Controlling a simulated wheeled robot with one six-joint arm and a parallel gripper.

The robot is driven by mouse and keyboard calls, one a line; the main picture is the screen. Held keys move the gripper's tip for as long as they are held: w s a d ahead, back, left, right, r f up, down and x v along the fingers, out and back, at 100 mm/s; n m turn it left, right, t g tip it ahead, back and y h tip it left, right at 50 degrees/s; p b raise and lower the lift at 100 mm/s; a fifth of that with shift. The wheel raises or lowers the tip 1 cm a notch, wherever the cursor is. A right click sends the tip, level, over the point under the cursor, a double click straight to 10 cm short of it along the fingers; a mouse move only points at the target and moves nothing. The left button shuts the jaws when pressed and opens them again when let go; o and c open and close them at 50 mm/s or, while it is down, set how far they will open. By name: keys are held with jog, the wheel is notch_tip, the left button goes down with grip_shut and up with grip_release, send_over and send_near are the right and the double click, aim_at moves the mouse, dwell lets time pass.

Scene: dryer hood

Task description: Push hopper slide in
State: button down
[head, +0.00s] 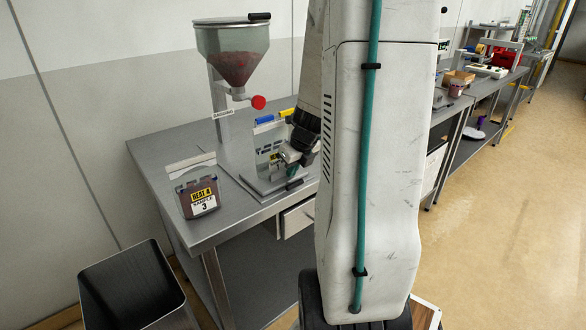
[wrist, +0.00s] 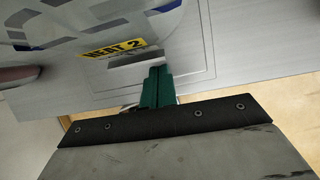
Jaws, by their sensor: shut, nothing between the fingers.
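The hopper (head: 235,60) is a clear funnel with reddish granules in it, on a stand at the back of the metal bench. A round red knob (head: 258,102) sticks out at the right of its outlet; I take this as the slide's handle. My gripper (head: 277,167) is lower and to the right of the knob, apart from it, in front of a clear bag. The hopper and knob cannot be made out in the wrist view.
A brown-filled bag labelled HEAT 4 SAMPLE 3 (head: 197,196) stands at the bench's front left. An open dark bin (head: 135,285) stands on the floor. My arm hides the bench's right part.

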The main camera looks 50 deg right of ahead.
jog(key=w, duration=0.3)
jog(key=w+d, duration=0.1)
jog(key=w, duration=0.1)
jog(key=w+d, duration=0.1)
jog(key=w, duration=0.2)
jog(key=shift+w, duration=0.35)
jog(key=shift+r, duration=0.1)
